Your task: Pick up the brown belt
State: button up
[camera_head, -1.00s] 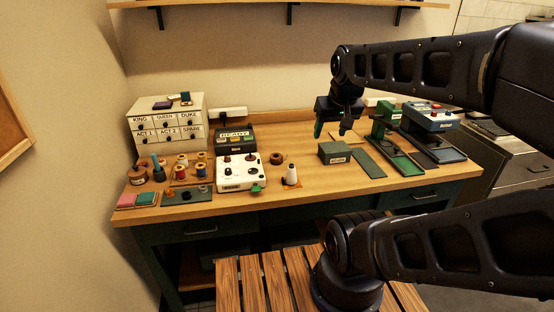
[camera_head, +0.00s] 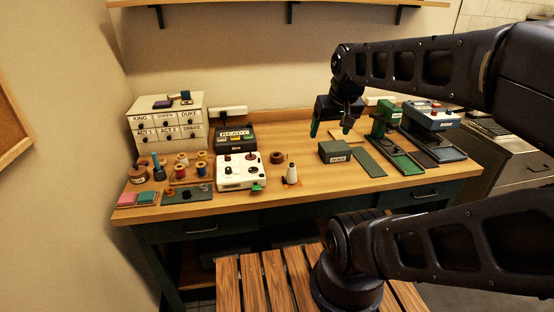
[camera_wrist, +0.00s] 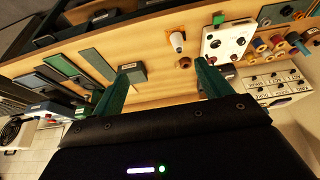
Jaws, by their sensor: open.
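A small brown round thing (camera_head: 277,157) sits on the tabletop just right of the white control box. It looks like a rolled-up belt, but it is too small to be sure. It also shows in the wrist view as a brown roll (camera_wrist: 185,62). My gripper (camera_head: 331,131) is open and empty above the table, to the right of the brown roll and near the dark green box. In the wrist view its two green fingers (camera_wrist: 162,82) are spread apart with bare wood between them.
A white control box (camera_head: 240,172), a white cone (camera_head: 292,174) and a dark green box (camera_head: 334,151) stand near the roll. Thread spools (camera_head: 181,171) and a drawer cabinet (camera_head: 168,123) are at left. Green machines (camera_head: 384,120) stand right. Bare wood lies behind the roll.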

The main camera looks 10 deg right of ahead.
jog(key=shift+w, duration=0.1)
jog(key=m+g+h, duration=0.4)
jog(key=m+g, duration=0.1)
jog(key=m, duration=1.3)
send_over(276, 154)
jog(key=s+a, duration=0.2)
notch_tip(276, 154, down, 26)
jog(key=shift+w+f, duration=0.1)
jog(key=shift+h, duration=0.3)
jog(key=shift+w+x, duration=0.15)
jog(key=shift+x, duration=1.1)
jog(key=shift+w+x, duration=0.2)
jog(key=shift+x, duration=1.1)
jog(key=shift+c, duration=0.5)
